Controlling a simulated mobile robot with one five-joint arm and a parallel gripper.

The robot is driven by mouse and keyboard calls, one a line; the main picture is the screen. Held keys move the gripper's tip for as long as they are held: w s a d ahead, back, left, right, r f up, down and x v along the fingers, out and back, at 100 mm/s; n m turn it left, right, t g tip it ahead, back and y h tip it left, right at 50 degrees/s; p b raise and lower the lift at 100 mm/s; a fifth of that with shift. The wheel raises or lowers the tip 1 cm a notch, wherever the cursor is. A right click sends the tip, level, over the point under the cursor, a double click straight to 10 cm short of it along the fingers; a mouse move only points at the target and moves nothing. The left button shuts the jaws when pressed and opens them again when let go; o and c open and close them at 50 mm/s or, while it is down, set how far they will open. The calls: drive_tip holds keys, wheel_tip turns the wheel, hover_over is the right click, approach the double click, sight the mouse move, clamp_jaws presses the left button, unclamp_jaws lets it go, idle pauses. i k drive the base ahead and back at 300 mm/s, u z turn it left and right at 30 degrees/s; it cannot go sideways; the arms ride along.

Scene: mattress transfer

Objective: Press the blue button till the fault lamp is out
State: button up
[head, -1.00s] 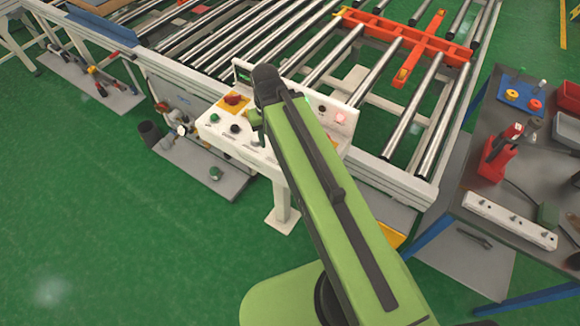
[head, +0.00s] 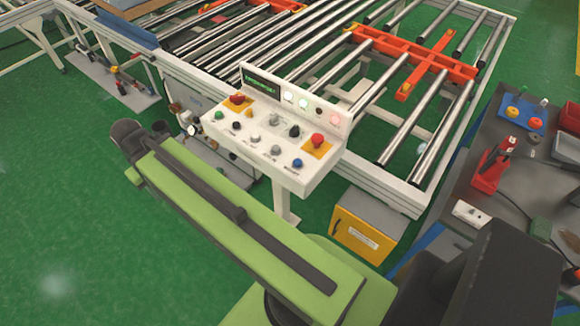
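The white control panel (head: 322,178) stands on a post in front of the roller conveyor and is mostly clear of my arm. The blue button (head: 297,163) is on its sloping face at the lower right, below a red mushroom button on a yellow plate (head: 317,141). Nothing touches the blue button. A row of lamps is on the upright back plate; the rightmost (head: 336,121) glows pinkish red. Its label is too small to read, so I cannot confirm it is the fault lamp. My green arm reaches across the lower left, and I cannot make out my gripper.
Other buttons and a red knob on yellow (head: 237,99) sit close by on the panel. The conveyor (head: 390,150) with an orange cross frame (head: 410,58) is behind. A dark workbench (head: 520,190) is at right, a yellow box (head: 362,228) below. Green floor at left is free.

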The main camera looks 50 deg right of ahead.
sight(297, 162)
drive_tip(key=u, duration=0.25)
drive_tip(key=k, duration=0.85)
drive_tip(key=z, duration=1.25)
drive_tip(key=i, duration=1)
